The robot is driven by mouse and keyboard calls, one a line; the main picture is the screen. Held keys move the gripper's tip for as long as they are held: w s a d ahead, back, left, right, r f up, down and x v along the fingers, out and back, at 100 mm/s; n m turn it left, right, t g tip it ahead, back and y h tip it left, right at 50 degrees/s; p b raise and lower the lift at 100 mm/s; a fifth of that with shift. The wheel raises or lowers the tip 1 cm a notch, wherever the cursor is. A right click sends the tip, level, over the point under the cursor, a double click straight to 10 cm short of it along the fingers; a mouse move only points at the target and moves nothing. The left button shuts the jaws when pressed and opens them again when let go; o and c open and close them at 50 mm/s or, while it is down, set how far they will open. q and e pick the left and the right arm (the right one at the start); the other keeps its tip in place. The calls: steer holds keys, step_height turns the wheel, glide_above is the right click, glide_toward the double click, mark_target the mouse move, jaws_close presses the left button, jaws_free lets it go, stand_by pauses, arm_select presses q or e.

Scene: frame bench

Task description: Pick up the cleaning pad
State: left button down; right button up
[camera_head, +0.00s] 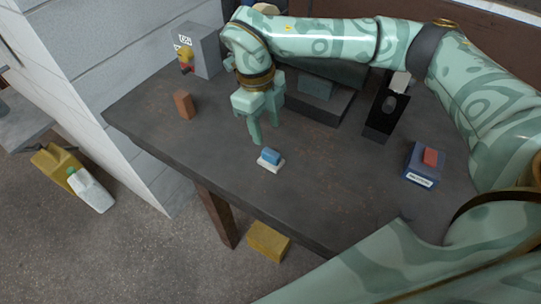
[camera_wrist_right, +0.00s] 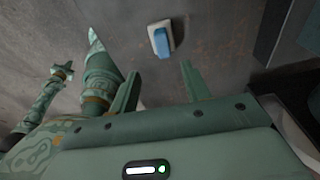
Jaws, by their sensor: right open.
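The cleaning pad, which I take to be the small block with a blue top and a white base (camera_head: 270,160), lies on the dark bench near its front edge. It also shows in the right wrist view (camera_wrist_right: 161,40), beyond the fingertips and between their lines. My right gripper (camera_head: 265,131) is open and empty, pointing down above the bench, just behind the pad and apart from it. Its two fingers show in the right wrist view (camera_wrist_right: 158,76) with a clear gap between them. My left gripper does not show in the head view.
A brown block (camera_head: 183,105) and a grey box (camera_head: 204,50) with a small red-yellow figure (camera_head: 185,60) stand at the left. A dark stand (camera_head: 386,108) and a blue box with a red block (camera_head: 422,167) are at the right. Bench around the pad is clear.

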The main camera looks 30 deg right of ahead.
mark_target(271, 152)
steer(key=f, duration=0.4)
steer(key=shift+d, duration=0.2)
steer(key=shift+s+f+b, duration=0.15)
steer(key=shift+f+b, duration=0.15)
steer(key=shift+f, duration=0.25)
steer(key=f, duration=0.3)
steer(key=f+b, duration=0.1)
steer(key=f, duration=0.1)
steer(key=shift+s+d, duration=0.1)
steer(key=shift+d, duration=0.25)
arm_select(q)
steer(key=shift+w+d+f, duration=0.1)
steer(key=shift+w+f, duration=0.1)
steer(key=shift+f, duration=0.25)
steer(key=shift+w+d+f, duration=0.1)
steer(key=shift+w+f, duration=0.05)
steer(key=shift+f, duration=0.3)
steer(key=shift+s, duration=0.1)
arm_select(e)
steer(key=c, duration=0.7)
